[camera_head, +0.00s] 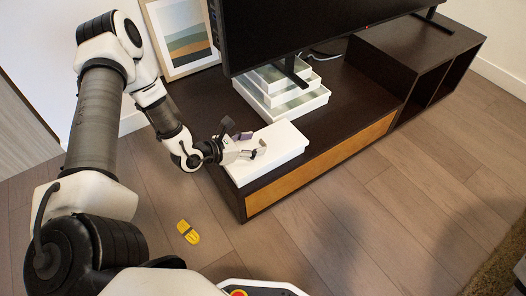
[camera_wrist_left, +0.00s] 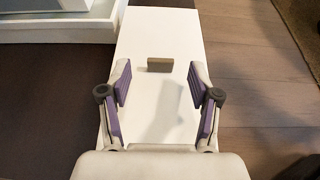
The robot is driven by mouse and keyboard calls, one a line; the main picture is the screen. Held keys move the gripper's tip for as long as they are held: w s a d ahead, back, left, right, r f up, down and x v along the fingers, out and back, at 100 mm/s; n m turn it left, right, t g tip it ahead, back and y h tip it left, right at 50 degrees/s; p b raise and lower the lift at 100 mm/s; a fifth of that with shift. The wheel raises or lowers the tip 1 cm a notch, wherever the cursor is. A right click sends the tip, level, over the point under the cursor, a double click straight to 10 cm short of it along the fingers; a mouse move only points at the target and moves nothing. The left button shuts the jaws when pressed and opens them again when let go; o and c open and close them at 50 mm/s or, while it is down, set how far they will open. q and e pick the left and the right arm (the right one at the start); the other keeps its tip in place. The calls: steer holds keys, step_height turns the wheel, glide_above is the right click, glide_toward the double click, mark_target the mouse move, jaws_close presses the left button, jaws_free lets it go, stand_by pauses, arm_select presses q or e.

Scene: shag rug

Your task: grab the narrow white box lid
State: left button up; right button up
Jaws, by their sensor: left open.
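The narrow white box lid (camera_head: 287,139) is a long, flat white top on a box at the left front end of the dark TV stand. In the left wrist view the white lid (camera_wrist_left: 157,28) runs up the middle and has a small brown-grey handle (camera_wrist_left: 159,65) standing on it. My left gripper (camera_head: 258,146) is over the near part of the lid. Its fingers are open and empty, one on each side of the handle in the wrist view, with a gap to it. My right gripper is not in view.
Stacked white box trays (camera_head: 303,101) stand behind the lid, below the black television (camera_head: 320,30). A framed picture (camera_head: 181,38) leans on the wall. A yellow item (camera_head: 188,232) lies on the wooden floor. The stand's dark top (camera_head: 350,92) is clear to the right.

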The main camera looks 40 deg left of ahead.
mark_target(263, 141)
arm_select(q)
steer(key=b+x, duration=0.1)
steer(key=x, duration=0.2)
steer(key=shift+w+d+f+b, duration=0.15)
steer(key=shift+w+f+b, duration=0.1)
steer(key=shift+f+b, duration=0.1)
steer(key=shift+w+d, duration=0.1)
steer(key=shift+w, duration=0.2)
steer(key=shift+r, duration=0.15)
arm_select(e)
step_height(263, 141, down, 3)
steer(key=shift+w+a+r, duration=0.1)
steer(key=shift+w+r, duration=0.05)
arm_select(q)
steer(key=shift+s, duration=0.1)
jaws_close()
